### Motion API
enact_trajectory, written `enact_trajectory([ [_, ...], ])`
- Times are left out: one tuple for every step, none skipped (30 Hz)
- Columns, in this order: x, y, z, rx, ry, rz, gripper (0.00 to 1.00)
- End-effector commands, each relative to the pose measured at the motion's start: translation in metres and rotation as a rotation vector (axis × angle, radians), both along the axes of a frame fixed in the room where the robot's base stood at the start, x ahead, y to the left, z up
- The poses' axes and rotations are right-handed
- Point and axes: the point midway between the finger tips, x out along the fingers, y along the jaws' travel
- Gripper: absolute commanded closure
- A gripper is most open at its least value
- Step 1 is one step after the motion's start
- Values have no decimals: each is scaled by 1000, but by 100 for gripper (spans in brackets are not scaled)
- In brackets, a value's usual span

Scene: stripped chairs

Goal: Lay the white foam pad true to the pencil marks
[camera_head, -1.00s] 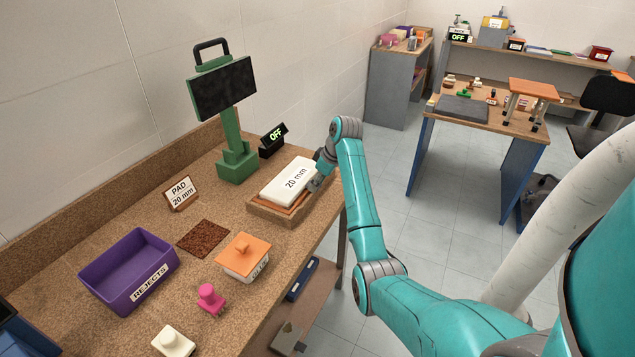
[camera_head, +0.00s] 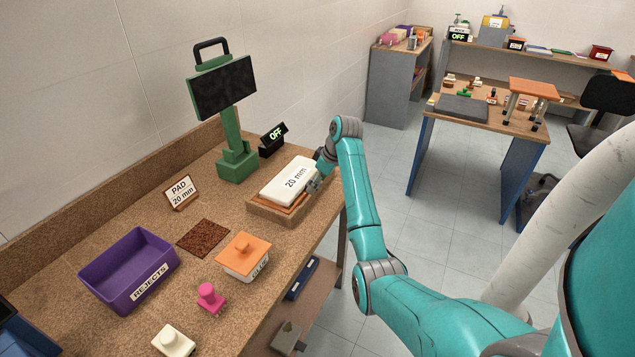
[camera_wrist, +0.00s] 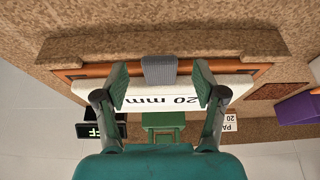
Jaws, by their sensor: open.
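The white foam pad (camera_head: 287,187), printed "20 mm", lies on an orange-brown board (camera_head: 278,205) in a shallow wooden tray (camera_head: 268,211) near the bench's right edge. My gripper (camera_head: 317,182) is at the pad's right end in the head view. In the wrist view my gripper (camera_wrist: 161,84) is open, one green finger pad at each side of the "20 mm" print on the foam pad (camera_wrist: 178,90). A grey ribbed piece (camera_wrist: 158,68) shows between the fingers; I cannot tell what it belongs to. Contact is unclear. I cannot make out pencil marks.
A green stand with a dark screen (camera_head: 222,90) and an "OFF" display (camera_head: 273,139) stand behind the tray. A "PAD 20 mm" sign (camera_head: 181,193), dark brown mat (camera_head: 203,238), purple REJECTS bin (camera_head: 128,270), orange-lidded container (camera_head: 243,257) and pink knob (camera_head: 210,297) stand leftward.

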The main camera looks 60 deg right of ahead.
Motion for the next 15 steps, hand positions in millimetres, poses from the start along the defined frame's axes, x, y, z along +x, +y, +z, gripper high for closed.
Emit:
enact_trajectory([
  [0, 0, 0, 0, 0, 0, 30],
  [0, 0, 0, 0, 0, 0, 30],
  [0, 0, 0, 0, 0, 0, 30],
  [0, 0, 0, 0, 0, 0, 30],
  [0, 0, 0, 0, 0, 0, 30],
  [0, 0, 0, 0, 0, 0, 30],
  [0, 0, 1, 0, 0, 0, 30],
  [0, 0, 2, 0, 0, 0, 30],
  [0, 0, 3, 0, 0, 0, 30],
  [0, 0, 4, 0, 0, 0, 30],
  [0, 0, 5, 0, 0, 0, 30],
  [0, 0, 6, 0, 0, 0, 30],
  [0, 0, 8, 0, 0, 1, 30],
  [0, 0, 9, 0, -1, 1, 30],
  [0, 0, 10, -1, -1, 1, 30],
])
